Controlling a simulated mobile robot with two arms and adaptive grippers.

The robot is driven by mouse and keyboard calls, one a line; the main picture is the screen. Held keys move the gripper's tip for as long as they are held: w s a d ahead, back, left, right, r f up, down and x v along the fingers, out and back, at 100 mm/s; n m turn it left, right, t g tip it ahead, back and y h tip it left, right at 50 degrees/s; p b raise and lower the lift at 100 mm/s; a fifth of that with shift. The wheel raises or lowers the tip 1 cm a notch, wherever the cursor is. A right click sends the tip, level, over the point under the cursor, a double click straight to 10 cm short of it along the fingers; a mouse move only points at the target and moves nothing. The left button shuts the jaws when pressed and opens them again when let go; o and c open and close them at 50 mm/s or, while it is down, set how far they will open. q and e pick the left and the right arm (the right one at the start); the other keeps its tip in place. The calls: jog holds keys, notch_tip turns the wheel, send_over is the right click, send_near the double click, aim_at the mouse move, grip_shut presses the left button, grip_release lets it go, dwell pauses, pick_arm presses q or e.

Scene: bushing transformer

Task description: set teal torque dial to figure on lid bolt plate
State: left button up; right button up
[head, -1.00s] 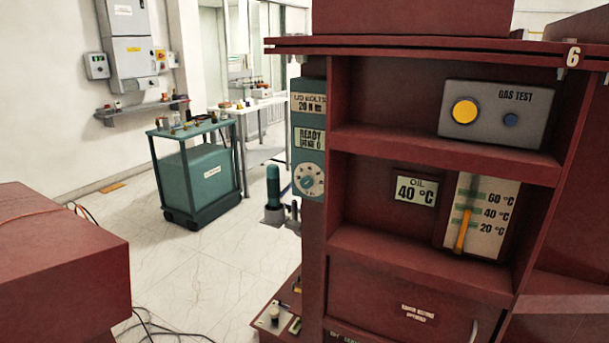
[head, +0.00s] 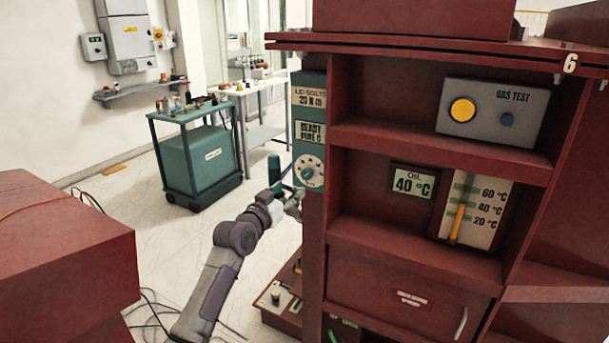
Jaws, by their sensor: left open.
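The teal torque dial panel (head: 309,140) stands on the left post of the red cabinet. Its round dial (head: 309,171) has a pale ring of marks and a dark centre knob. The lid bolt plate (head: 309,97) above it reads "LID BOLTS 20 N m". A small display (head: 310,131) between them shows "READY" and a second line too blurred to read surely. My left gripper (head: 296,200) is open just below and left of the dial, apart from it as far as I can tell; its fingertips are small and partly unclear. My right gripper is not in view.
The red cabinet (head: 415,255) holds a gas test box (head: 494,112), an oil display (head: 412,180) reading 40 °C and a temperature gauge (head: 469,210). A red block (head: 65,245) stands at left. A teal cart (head: 196,155) is behind. Cables lie on the floor.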

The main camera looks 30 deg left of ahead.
aim_at(305, 176)
pick_arm(q)
jog(key=w, duration=0.9)
jog(key=shift+w, duration=0.3)
grip_shut()
